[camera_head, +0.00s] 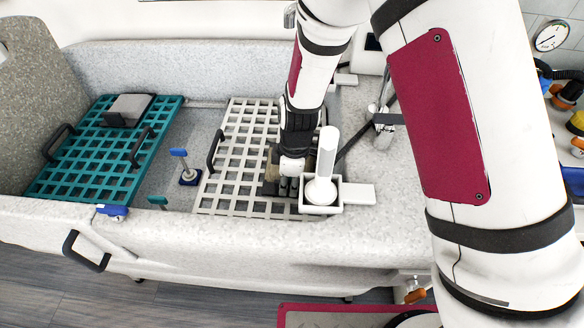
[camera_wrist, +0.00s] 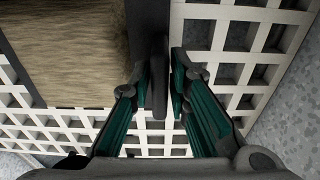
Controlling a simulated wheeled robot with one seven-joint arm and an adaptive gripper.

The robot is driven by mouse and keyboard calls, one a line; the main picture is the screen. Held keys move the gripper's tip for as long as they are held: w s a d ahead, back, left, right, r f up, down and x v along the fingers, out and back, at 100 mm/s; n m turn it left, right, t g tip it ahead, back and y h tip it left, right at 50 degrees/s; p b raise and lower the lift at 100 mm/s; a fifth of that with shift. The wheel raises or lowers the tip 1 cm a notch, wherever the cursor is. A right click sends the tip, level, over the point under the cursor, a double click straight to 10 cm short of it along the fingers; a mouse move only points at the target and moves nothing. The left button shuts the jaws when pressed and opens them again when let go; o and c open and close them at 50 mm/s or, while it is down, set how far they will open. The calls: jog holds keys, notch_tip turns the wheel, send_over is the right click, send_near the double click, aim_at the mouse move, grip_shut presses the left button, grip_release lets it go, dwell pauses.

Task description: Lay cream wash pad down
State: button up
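The cream wash pad (camera_wrist: 75,50), a tan bristly face in a dark frame, fills the upper left of the wrist view. In the head view a small tan part of it (camera_head: 273,161) shows beside my gripper (camera_head: 292,181), over the pale grate (camera_head: 238,150). In the wrist view my gripper (camera_wrist: 162,85) has its teal-lined fingers close on both sides of the pad's dark upright tab and appears shut on it. The pad looks low over the grate; whether it touches is hidden.
A white upright-handled tool (camera_head: 325,165) stands in a square holder at the tub's front rim, close right of my gripper. A teal grate (camera_head: 80,160) with a grey block (camera_head: 129,109) lies at left. A blue-topped post (camera_head: 183,168) stands between the grates. A tap (camera_head: 382,125) is at right.

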grip_shut()
jog(key=shift+r, duration=0.1)
jog(key=shift+r+p, duration=1.45)
jog(key=shift+r, duration=1.2)
